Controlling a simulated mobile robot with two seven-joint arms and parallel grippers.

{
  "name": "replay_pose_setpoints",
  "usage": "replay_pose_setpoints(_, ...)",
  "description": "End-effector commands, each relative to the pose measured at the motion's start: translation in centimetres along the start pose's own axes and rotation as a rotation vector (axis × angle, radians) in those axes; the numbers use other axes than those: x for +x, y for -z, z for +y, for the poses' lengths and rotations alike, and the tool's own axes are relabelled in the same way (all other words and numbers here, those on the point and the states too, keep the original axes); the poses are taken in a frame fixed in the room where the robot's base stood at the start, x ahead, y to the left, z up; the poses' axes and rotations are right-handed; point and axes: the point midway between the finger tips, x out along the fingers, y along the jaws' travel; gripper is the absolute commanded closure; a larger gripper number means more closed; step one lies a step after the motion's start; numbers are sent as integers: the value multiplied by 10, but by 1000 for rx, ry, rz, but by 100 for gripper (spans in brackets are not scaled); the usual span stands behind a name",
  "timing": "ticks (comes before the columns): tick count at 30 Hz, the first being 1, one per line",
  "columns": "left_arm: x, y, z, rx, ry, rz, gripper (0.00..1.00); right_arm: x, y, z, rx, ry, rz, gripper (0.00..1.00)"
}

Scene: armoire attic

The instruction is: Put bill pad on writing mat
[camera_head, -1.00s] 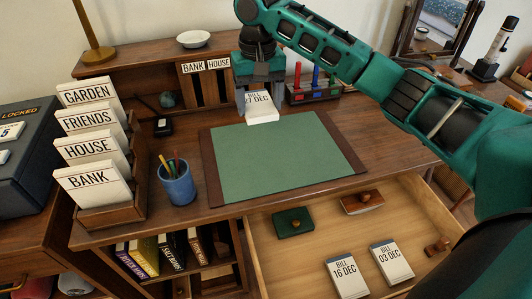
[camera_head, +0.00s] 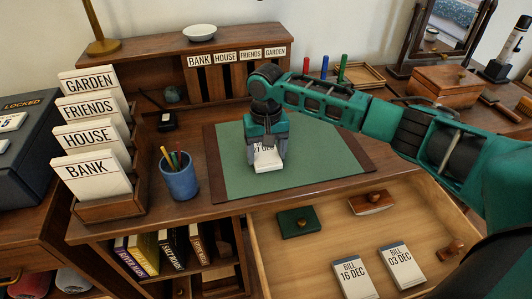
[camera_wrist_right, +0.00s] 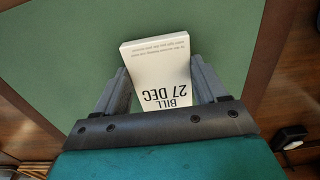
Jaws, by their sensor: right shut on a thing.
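The bill pad marked 27 DEC (camera_head: 267,161) is a white block between the fingers of my right gripper (camera_head: 267,158), over the left-middle part of the writing mat. The right gripper is shut on it; the pad also shows in the right wrist view (camera_wrist_right: 158,75) between both fingers (camera_wrist_right: 160,92). The writing mat (camera_head: 320,150) is green with brown side strips and lies on the desk top. I cannot tell whether the pad touches the mat. My left gripper is not in view.
An open drawer (camera_head: 330,240) below the desk front holds two bill pads (camera_head: 352,277) (camera_head: 401,266), a green box-like item (camera_head: 298,222) and a brown one (camera_head: 371,203). A blue pencil cup (camera_head: 179,180) and a card rack (camera_head: 110,208) stand left of the mat.

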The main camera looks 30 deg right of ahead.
Motion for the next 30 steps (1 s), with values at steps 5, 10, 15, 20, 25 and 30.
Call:
replay_pose_setpoints(5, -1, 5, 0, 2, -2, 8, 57, 0, 0, 0, 0, 0, 1, 60)
replay_pose_setpoints(10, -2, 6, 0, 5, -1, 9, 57, 2, 0, 0, 0, 0, -1, 60)
replay_pose_setpoints(15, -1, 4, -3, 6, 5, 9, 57, 3, 0, 0, 0, 0, -1, 14)
replay_pose_setpoints(20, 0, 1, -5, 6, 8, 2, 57, 3, 0, 0, 0, 0, 0, 3)
replay_pose_setpoints(25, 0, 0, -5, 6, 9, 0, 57, 2, 0, 0, 0, 0, 0, 3)
replay_pose_setpoints(30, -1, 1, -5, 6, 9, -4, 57, -11, 0, 0, -1, 1, 1, 3)
